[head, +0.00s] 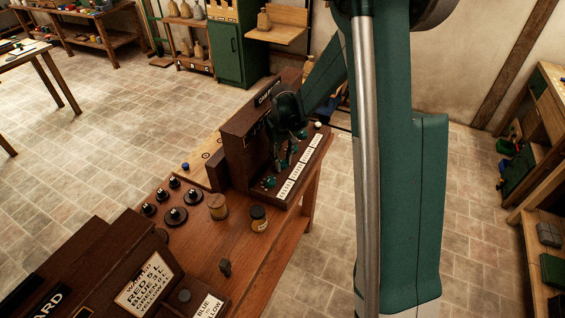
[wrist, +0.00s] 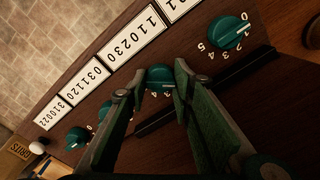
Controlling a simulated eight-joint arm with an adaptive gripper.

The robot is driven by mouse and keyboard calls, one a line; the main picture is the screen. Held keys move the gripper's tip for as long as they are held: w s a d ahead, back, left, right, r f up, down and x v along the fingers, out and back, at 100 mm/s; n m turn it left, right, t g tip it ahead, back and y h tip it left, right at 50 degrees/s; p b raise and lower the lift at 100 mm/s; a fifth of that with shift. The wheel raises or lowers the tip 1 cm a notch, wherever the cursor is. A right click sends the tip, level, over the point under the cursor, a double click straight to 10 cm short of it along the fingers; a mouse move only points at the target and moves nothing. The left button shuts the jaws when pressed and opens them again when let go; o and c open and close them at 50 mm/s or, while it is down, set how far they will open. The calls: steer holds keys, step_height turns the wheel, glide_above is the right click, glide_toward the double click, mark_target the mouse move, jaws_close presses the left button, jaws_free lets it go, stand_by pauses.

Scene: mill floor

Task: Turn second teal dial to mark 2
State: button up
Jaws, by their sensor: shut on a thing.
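A row of teal dials runs along a dark wooden panel. In the wrist view, my gripper (wrist: 160,74) has its two fingers on either side of the second teal dial (wrist: 160,78), below the card reading 110230 (wrist: 137,44). The fingers are shut on this dial. Its pointer and most of its number marks are hidden or too small to read. The end teal dial (wrist: 228,32), with marks 0 to 5 around it, is to the right. Another teal dial (wrist: 76,138) is to the left. In the head view, my gripper (head: 284,158) is over the panel, and the end dial (head: 268,182) shows in front.
The panel stands on a wooden bench (head: 262,255). Several black knobs (head: 175,216), a tan cylinder (head: 217,206) and a dark-lidded jar (head: 258,218) are nearer on it. A white ball (wrist: 37,148) is at the panel's far end. A raised dark strip (wrist: 240,66) lies beside the dials.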

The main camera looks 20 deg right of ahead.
mark_target(282, 161)
stand_by(0.4)
steer(key=o, duration=0.9)
steer(key=shift+r+n+p, duration=0.1)
steer(key=shift+n+p, duration=1.15)
steer(key=shift+n, duration=0.65)
steer(key=n+p, duration=0.2)
steer(key=n, duration=0.2)
steer(key=shift+p, duration=0.4)
step_height(282, 161, up, 8)
steer(key=shift+s+f+b, duration=0.1)
steer(key=shift+b, duration=0.2)
steer(key=shift+s+a+r+m+t+b, duration=0.95)
steer(key=shift+s+r+b, duration=1.25)
steer(key=shift+s, duration=1.35)
steer(key=shift+s+a+r+m+t+b, duration=0.6)
steer(key=shift+s+r+m+b, duration=0.55)
steer(key=shift+s+r+b, duration=1.7)
steer(key=shift+s+a+f+m+t+b, duration=0.25)
steer(key=shift+s+m+t+b, duration=0.25)
steer(key=shift+s, duration=1.55)
steer(key=shift+s+a+f+m+t+b, duration=0.1)
steer(key=shift+s+f+m+t+b, duration=0.4)
steer(key=shift+s, duration=1.5)
steer(key=shift+s+a+m+t+b, duration=0.25)
steer(key=shift+s+b, duration=0.45)
steer(key=shift+s, duration=1.35)
